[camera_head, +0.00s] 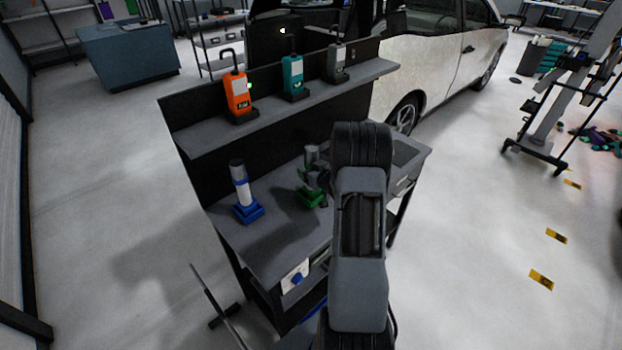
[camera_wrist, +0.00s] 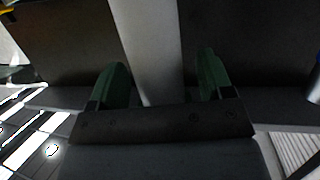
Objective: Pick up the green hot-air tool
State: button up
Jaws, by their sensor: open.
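The green hot-air tool (camera_head: 309,197) stands on the workbench in the head view, with a green base and a greyish upper part. My arm covers some of its right side. My gripper (camera_wrist: 162,82) shows in the wrist view with its two dark green fingers spread apart. A pale grey upright strip (camera_wrist: 153,40) shows between and beyond the fingers; I cannot tell whether it is part of the tool. I see no contact between the fingers and anything. In the head view my gripper cannot be made out clearly.
A blue-based tool (camera_head: 245,200) stands left of the green one on the workbench (camera_head: 265,255). Orange (camera_head: 237,95), teal (camera_head: 293,78) and grey (camera_head: 337,64) devices stand on the shelf (camera_head: 200,137) above.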

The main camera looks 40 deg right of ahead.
jog(key=c, duration=1.4)
jog(key=shift+r, duration=0.15)
